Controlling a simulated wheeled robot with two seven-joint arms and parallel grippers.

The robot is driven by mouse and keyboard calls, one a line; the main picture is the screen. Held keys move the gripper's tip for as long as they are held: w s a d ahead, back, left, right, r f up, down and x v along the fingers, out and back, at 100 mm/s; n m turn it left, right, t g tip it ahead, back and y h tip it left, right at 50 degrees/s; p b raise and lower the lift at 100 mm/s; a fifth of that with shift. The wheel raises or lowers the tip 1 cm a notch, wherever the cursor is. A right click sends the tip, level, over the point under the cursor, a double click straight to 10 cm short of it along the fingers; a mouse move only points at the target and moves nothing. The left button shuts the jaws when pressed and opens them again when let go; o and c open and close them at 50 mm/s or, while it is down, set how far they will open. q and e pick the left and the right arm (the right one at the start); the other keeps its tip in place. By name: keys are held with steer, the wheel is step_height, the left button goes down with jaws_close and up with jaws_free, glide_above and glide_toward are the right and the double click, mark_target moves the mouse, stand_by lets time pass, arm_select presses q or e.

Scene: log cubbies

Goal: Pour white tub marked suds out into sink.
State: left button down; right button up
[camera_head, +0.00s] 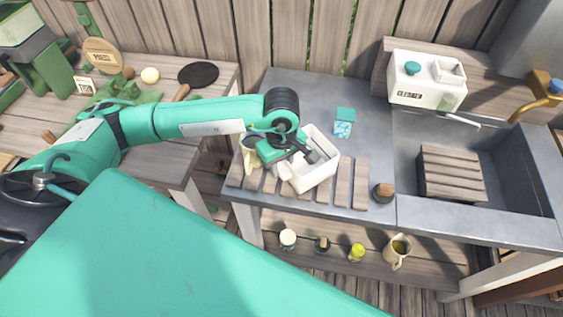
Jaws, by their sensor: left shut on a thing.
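A white open tub (322,172) is at the slatted wooden rack on the grey counter, left of the sink. It looks tilted; I cannot tell whether it touches the rack, and no marking on it is readable. My left gripper (308,158) is shut on the tub, reaching in from the left and covering part of it. What the tub holds is not clear. The grey sink (405,155) is at the right, with a slatted wooden piece (450,172) in its basin. My right gripper is not in view.
A brown-topped item (383,193) stands between rack and sink. A white box (427,82) with a dark label sits behind the sink, near the tap (540,98). Several small containers stand on the lower shelf.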

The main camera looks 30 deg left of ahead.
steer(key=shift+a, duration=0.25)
arm_select(q)
steer(key=shift+f, duration=0.2)
steer(key=c, duration=1.1)
jaws_free()
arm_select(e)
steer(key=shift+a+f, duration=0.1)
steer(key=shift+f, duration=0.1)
arm_select(q)
steer(key=shift+r, duration=0.1)
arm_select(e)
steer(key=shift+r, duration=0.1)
arm_select(q)
steer(key=r, duration=0.1)
steer(key=r+b, duration=0.2)
steer(key=shift+w+a+r, duration=0.1)
steer(key=shift+w+r, duration=0.15)
steer(key=shift+r, duration=0.15)
step_height(320, 180, up, 10)
steer(key=shift+f+b, duration=0.1)
steer(key=shift+b, duration=0.9)
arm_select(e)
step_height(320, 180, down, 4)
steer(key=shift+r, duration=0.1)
